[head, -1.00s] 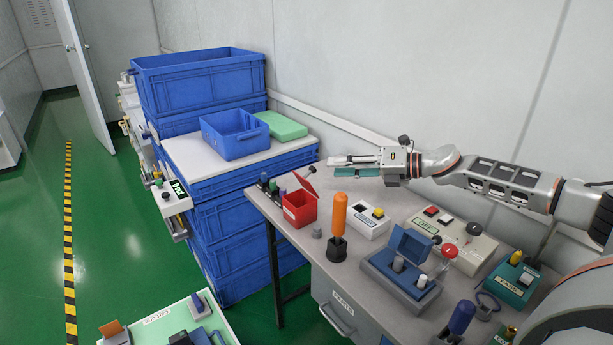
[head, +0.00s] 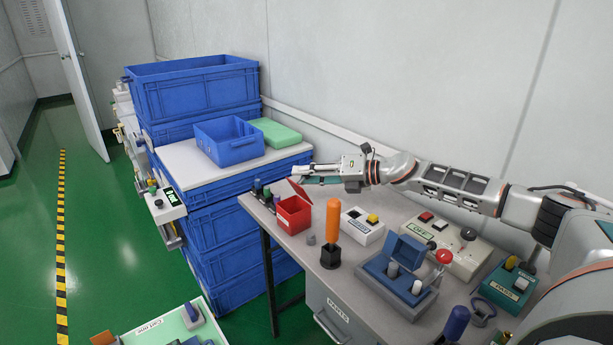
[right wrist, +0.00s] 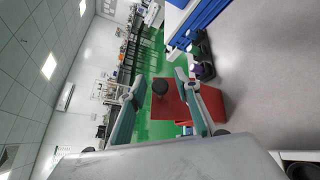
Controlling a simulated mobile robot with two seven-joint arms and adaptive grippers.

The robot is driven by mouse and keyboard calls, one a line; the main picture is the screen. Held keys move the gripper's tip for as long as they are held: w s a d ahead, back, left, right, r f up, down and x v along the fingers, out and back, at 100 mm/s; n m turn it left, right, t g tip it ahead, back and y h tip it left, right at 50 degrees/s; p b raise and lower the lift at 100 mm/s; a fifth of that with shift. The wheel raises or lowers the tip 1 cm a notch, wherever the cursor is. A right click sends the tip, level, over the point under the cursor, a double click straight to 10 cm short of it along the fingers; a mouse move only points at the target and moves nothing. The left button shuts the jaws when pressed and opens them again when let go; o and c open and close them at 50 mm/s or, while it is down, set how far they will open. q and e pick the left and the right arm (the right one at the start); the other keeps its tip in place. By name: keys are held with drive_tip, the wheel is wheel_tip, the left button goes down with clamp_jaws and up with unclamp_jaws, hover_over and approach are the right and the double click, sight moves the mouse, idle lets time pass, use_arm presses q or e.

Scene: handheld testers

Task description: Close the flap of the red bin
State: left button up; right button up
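The red bin (head: 293,217) stands on the grey table, near its far left end. Its flap (head: 299,190) is raised and tilted up, not shut. My right gripper (head: 292,174) is just above and behind the flap, its fingers pointing left. In the right wrist view, the fingers (right wrist: 156,92) are spread apart, with the red flap (right wrist: 168,100) and its dark knob (right wrist: 160,87) showing between them. I cannot tell whether a finger touches the flap. The bin body also shows in the right wrist view (right wrist: 213,103). My left gripper is not in view.
An orange-handled tool (head: 333,220), a white box with a yellow button (head: 363,227) and a blue-lidded tester (head: 397,283) stand right of the bin. Small dark-capped pieces (head: 266,195) stand to its left. Blue crates (head: 225,220) are stacked beyond the table's left edge.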

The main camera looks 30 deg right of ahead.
clamp_jaws()
